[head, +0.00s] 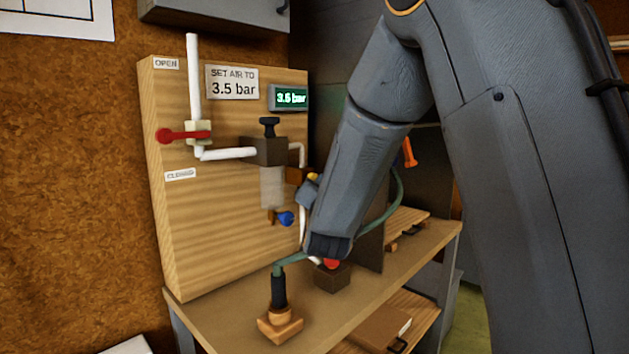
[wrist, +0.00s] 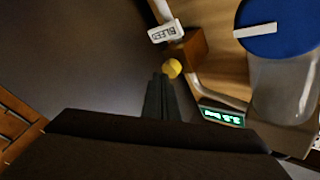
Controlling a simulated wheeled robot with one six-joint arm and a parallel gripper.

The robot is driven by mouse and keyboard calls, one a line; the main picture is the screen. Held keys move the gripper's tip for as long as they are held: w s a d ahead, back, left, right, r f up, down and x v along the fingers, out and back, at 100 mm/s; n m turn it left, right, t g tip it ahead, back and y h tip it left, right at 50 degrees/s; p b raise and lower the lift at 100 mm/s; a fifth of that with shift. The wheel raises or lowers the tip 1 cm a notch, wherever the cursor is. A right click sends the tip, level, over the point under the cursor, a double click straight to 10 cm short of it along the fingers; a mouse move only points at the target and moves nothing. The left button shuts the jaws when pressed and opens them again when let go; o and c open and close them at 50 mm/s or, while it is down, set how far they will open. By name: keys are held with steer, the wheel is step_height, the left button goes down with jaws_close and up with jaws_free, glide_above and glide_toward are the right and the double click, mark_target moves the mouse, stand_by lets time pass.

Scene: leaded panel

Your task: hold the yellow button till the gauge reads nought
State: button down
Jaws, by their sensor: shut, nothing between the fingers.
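The yellow button (wrist: 172,68) sits on a brown block (wrist: 185,55) beside a white label reading BLEED (wrist: 165,32). In the head view a bit of yellow (head: 313,177) shows at that block, partly hidden by my arm. My gripper (wrist: 160,82) is shut and empty, its fingertips close to the button; I cannot tell if they touch it. The gauge (head: 290,98) is a small green-lit display on the board, reading 3.5 bar. It also shows upside down in the wrist view (wrist: 222,115).
A sign (head: 232,82) says SET AIR TO 3.5 bar. A red lever (head: 185,135) lies level on the white pipe. A blue knob (head: 285,218) is on the board below. A red button (head: 332,264) on a box and a black-handled tool (head: 279,300) stand on the bench.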

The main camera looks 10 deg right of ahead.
steer(key=shift+w+a, duration=0.3)
steer(key=shift+w, duration=0.15)
stand_by(3.3)
steer(key=shift+s+d, duration=0.1)
steer(key=shift+s, duration=0.05)
steer(key=shift+s+d+b, duration=0.3)
steer(key=shift+s+d, duration=0.15)
steer(key=shift+s, duration=0.2)
steer(key=shift+s+d, duration=0.75)
steer(key=shift+s, duration=0.3)
steer(key=shift+s+d, duration=0.75)
steer(key=shift+s, duration=0.25)
